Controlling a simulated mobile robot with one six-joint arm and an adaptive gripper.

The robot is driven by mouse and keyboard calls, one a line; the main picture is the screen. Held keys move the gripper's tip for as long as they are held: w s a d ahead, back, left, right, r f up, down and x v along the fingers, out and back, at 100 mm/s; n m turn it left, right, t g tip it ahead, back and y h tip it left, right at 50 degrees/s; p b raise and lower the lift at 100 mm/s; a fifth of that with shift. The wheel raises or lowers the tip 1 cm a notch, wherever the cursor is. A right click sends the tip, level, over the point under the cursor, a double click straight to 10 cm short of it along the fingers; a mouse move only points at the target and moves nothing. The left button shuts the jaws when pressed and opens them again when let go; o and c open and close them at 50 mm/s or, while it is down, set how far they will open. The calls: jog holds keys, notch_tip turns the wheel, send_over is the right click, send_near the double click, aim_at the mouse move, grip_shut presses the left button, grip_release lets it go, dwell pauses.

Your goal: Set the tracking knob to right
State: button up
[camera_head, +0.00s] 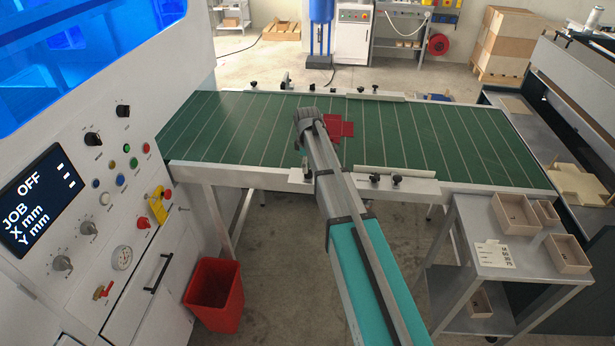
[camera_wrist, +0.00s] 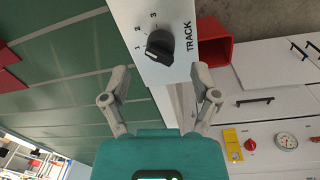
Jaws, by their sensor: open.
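The tracking knob (camera_wrist: 159,46) is a black knob on a white panel (camera_wrist: 178,15) lettered TRACK, with marks 1, 2 and 3 around it. It shows in the wrist view, at the upper middle. I cannot tell for sure which mark its pointer faces. My gripper (camera_wrist: 162,78) is open and empty, its two fingers spread to the left and right below the knob in the picture, apart from it. In the head view my gripper (camera_head: 307,120) is over the green conveyor (camera_head: 240,130); I cannot make out the knob there.
A red bin (camera_head: 214,294) stands on the floor beside the white machine (camera_head: 150,255) with its knobs and buttons. Red pieces (camera_head: 347,129) lie on the conveyor by my gripper. Clamps (camera_head: 396,179) line the conveyor's edges. A grey cart (camera_head: 478,240) with trays stands at the right.

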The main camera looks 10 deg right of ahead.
jog(key=shift+w+f+b, duration=0.1)
jog(key=shift+f+b, duration=1.55)
jog(key=shift+f, duration=0.3)
jog(key=shift+c, duration=0.2)
grip_shut()
